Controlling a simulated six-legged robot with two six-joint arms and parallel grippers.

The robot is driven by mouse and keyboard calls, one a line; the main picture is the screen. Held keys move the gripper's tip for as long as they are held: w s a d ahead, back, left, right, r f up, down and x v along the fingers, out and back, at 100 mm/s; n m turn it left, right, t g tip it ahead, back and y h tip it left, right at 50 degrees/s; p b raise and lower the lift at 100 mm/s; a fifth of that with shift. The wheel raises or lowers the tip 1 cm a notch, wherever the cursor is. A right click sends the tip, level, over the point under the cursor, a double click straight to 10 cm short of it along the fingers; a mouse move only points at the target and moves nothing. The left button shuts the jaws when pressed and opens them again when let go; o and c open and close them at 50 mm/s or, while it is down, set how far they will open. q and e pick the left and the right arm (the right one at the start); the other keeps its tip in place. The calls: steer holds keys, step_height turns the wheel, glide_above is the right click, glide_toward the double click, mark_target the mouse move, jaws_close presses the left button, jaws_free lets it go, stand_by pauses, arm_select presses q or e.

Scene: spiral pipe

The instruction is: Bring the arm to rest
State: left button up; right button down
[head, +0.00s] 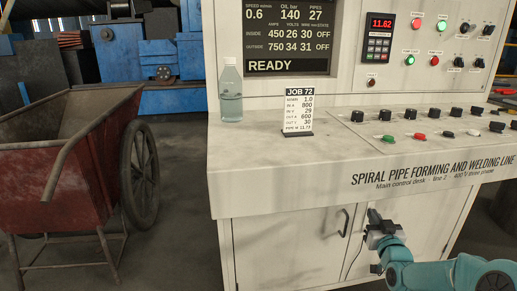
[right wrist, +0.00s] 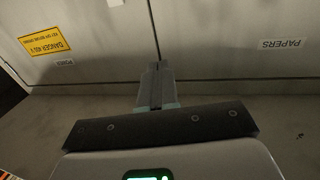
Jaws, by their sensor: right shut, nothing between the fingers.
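My right arm (head: 450,273) comes in at the lower right of the head view. Its gripper (head: 374,216) is in front of the lower cabinet doors of the control desk, below the desk's front edge. In the right wrist view the gripper's fingers (right wrist: 157,84) are together, with nothing between them. They point toward the seam between two pale cabinet doors (right wrist: 215,35). Whether the fingertips touch the doors cannot be told. My left gripper is not in view.
The control desk (head: 270,172) fills the middle and right, with a bottle (head: 231,92) and job card (head: 299,110) on top. A door handle (head: 344,222) is left of my gripper. A red wheelbarrow (head: 50,165) stands left; bare floor (head: 175,235) lies between.

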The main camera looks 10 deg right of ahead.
step_height(320, 180, up, 6)
steer(key=p, duration=0.6)
steer(key=w+a+f+n+g+y+b, duration=0.1)
steer(key=a+f+g+y, duration=0.15)
steer(key=a+f, duration=0.8)
steer(key=s+a+f+g+y, duration=0.35)
steer(key=s+a+f, duration=0.45)
steer(key=a+f, duration=0.4)
steer(key=s+a+f+g+y, duration=0.1)
steer(key=s+a+f+g, duration=0.2)
steer(key=s, duration=0.5)
steer(key=s+a+f+g, duration=0.4)
steer(key=s, duration=0.5)
steer(key=s+a+f+g+y, duration=0.1)
steer(key=s+a+f+g, duration=0.2)
steer(key=s, duration=0.5)
arm_select(q)
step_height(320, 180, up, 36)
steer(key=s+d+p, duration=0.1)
steer(key=p, duration=3)
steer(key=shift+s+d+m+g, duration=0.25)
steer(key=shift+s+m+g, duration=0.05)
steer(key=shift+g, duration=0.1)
arm_select(e)
step_height(320, 180, up, 31)
steer(key=s+a+g, duration=0.1)
steer(key=s, duration=0.1)
steer(key=shift+s, duration=0.25)
